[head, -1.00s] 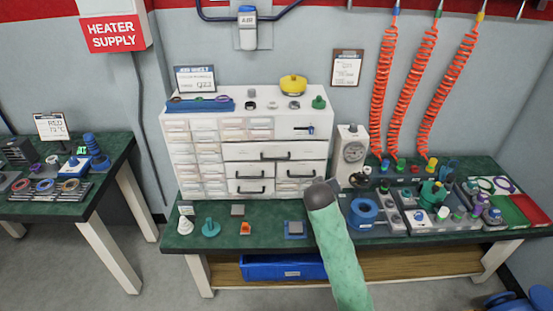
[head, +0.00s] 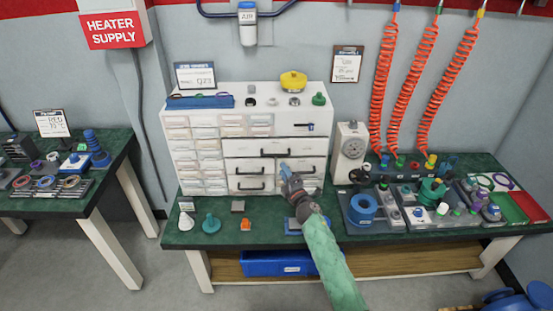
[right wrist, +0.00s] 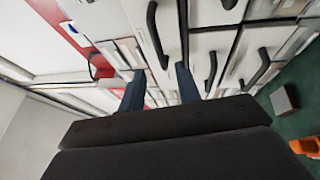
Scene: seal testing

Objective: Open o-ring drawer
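A white drawer cabinet (head: 321,98) stands on the green bench. It has small clear-fronted drawers at left and larger white drawers with dark bar handles. The wide white drawer (head: 241,147) has a bar handle (head: 272,155); the drawers look shut. I cannot read which drawer is for o-rings. My right gripper (head: 285,168) is in front of the cabinet, just below the wide drawer's handle in the picture. In the right wrist view my right gripper (right wrist: 159,70) is open and empty, with a dark bar handle (right wrist: 155,35) ahead, between its finger lines. Contact does not show. My left gripper is out of view.
Small parts, including a teal cone (head: 211,223) and an orange block (head: 246,224), stand on the bench front. A gauge unit (head: 351,146) and fixtures (head: 362,209) stand right of the cabinet. A blue bin (head: 268,264) sits below.

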